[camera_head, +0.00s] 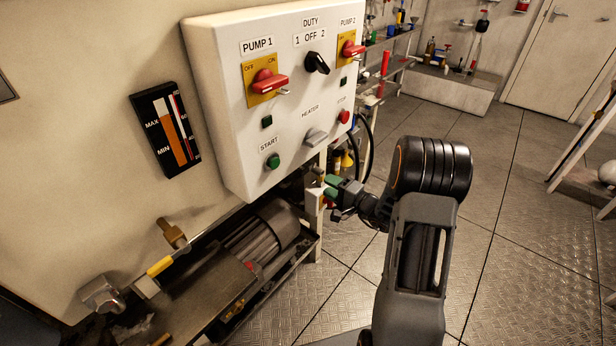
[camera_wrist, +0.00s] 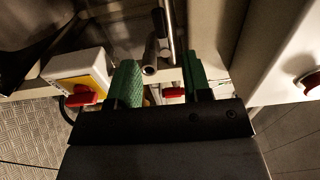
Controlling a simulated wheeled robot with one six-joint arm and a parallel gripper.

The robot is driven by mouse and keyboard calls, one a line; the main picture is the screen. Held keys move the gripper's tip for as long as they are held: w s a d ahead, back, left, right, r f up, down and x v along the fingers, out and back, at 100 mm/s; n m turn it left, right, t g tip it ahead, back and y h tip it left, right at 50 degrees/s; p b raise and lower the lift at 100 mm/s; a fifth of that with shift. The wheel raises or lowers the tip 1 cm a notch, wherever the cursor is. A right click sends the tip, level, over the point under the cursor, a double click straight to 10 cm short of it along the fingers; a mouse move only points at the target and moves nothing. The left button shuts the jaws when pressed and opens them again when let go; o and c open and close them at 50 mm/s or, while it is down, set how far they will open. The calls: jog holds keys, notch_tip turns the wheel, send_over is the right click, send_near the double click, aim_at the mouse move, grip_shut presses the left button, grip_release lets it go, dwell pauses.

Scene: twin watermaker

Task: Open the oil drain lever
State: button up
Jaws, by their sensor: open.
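My gripper (camera_head: 330,186) has green fingertips and is open, just right of and below the white control panel (camera_head: 225,110). In the wrist view the two green fingers (camera_wrist: 160,85) stand apart. A metal pipe end with a thin rod (camera_wrist: 151,68) and a small red part (camera_wrist: 173,92) show between them; I cannot tell whether they touch. A lever with a yellow sleeve (camera_head: 160,266) sits at the lower left, well away from my gripper. No label marks the oil drain lever, so I cannot tell which part it is.
A yellow and white box with a red switch (camera_wrist: 84,95) is close left of the fingers. A motor (camera_head: 262,238) lies under the panel. A level gauge (camera_head: 167,130) is on the tank wall. The metal floor (camera_head: 300,310) to the right is mostly clear.

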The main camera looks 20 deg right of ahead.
aim_at(305, 174)
jog(key=x, duration=0.9)
grip_shut()
dwell(0.4)
